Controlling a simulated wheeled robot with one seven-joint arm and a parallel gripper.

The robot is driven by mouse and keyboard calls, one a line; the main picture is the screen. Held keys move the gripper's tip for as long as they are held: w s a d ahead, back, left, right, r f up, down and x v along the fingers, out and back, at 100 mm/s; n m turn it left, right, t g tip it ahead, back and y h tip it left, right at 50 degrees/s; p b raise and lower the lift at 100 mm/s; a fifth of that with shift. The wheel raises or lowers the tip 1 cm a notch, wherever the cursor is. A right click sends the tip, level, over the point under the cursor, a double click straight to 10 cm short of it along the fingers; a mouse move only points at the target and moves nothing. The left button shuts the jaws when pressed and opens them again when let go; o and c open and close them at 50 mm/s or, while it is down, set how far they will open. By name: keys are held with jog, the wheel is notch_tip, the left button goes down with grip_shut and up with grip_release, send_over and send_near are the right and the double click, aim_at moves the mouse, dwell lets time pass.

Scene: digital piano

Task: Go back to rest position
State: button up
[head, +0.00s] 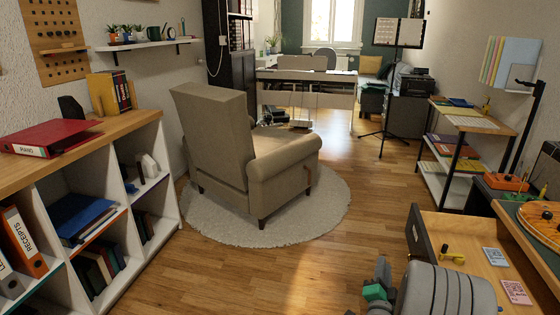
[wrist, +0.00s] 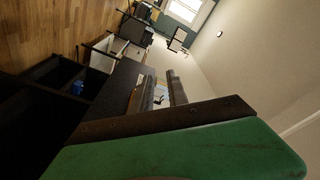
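My gripper shows in the wrist view (wrist: 160,88) as two dark fingers standing apart, with nothing visibly held between them. A large green part with a dark bar fills the foreground of that view. In the head view, a green piece and grey parts, apparently my gripper (head: 375,290), sit at the bottom edge, left of my grey ribbed arm.
A beige armchair (head: 245,150) stands on a round rug (head: 290,222). A white shelf unit (head: 135,235) is at the left. A music stand (head: 398,35) and pale desk-like piano (head: 308,92) are farther back.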

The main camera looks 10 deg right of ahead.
jog(key=w+a+r+n+g+y+p, duration=0.1)
jog(key=w+a+r+n+y+p, duration=0.55)
jog(key=a+r, duration=0.45)
jog(key=s+a+r+n+g+y+p, duration=0.25)
jog(key=a+r+n+g+p, duration=0.2)
jog(key=a+r+p, duration=0.35)
jog(key=s+a+r+n+g+p, duration=0.3)
jog(key=s+a+r, duration=0.1)
jog(key=s, duration=0.6)
jog(key=s+a+r+n+g+y+p, duration=0.1)
jog(key=s+a+r+n+g+p, duration=0.1)
jog(key=s+a+r+g+p, duration=0.2)
jog(key=s+a+r, duration=0.1)
jog(key=s+r, duration=0.2)
jog(key=s, duration=0.2)
jog(key=shift+s+n, duration=0.4)
